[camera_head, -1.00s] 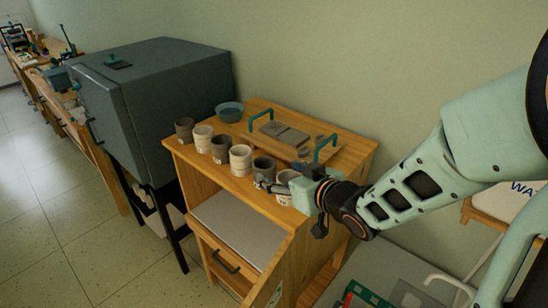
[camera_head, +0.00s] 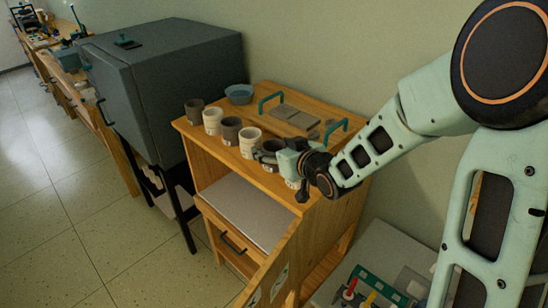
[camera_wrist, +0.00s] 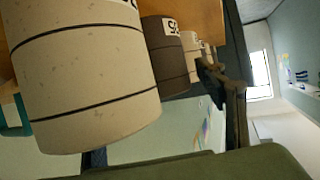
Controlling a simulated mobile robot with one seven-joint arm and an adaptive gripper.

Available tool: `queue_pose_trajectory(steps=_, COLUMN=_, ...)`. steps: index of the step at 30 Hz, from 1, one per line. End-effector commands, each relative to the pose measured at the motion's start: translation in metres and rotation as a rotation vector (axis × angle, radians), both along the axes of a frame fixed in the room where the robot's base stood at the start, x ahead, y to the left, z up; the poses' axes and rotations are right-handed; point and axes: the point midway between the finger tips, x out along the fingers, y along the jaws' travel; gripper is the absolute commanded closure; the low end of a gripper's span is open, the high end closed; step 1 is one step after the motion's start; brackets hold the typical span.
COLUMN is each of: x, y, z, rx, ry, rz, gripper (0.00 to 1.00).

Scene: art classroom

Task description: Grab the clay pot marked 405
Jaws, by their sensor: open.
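Several clay pots, dark and cream in turn, stand in a row along the front of the wooden cabinet top. In the head view these include a dark pot (camera_head: 194,108), a cream pot (camera_head: 213,122), another dark pot (camera_head: 231,131) and another cream pot (camera_head: 250,143). My gripper (camera_head: 262,155) is open at the right end of the row, overlapping a dark pot and partly hiding the last cream pot. In the wrist view a cream pot (camera_wrist: 85,75) looms close, with a dark pot (camera_wrist: 165,55) behind it. Their labels are cut off, so I cannot read 405.
A blue-grey bowl (camera_head: 239,94) and a tray with teal handles (camera_head: 271,103) stand behind the pots. A dark kiln (camera_head: 170,80) stands left of the cabinet (camera_head: 215,165). A grey table with tools (camera_head: 375,275) is at lower right.

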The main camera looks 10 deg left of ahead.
Motion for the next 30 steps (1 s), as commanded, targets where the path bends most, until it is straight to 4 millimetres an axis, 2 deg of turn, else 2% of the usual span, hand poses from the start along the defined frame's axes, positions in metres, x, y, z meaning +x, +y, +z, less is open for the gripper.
queue_pose_trajectory(steps=5, x=0.0, y=0.0, z=0.0, rx=0.0, ry=0.0, rz=0.0, gripper=0.38)
queue_pose_trajectory(steps=18, x=0.0, y=0.0, z=0.0, rx=-0.001, ry=0.001, rz=0.0, gripper=0.85)
queue_pose_trajectory(steps=26, x=0.0, y=0.0, z=0.003, rx=0.001, ry=-0.002, rz=0.0, gripper=0.85)
queue_pose_trajectory(steps=30, x=0.001, y=0.0, z=0.02, rx=0.001, ry=-0.006, rz=-0.001, gripper=0.85)
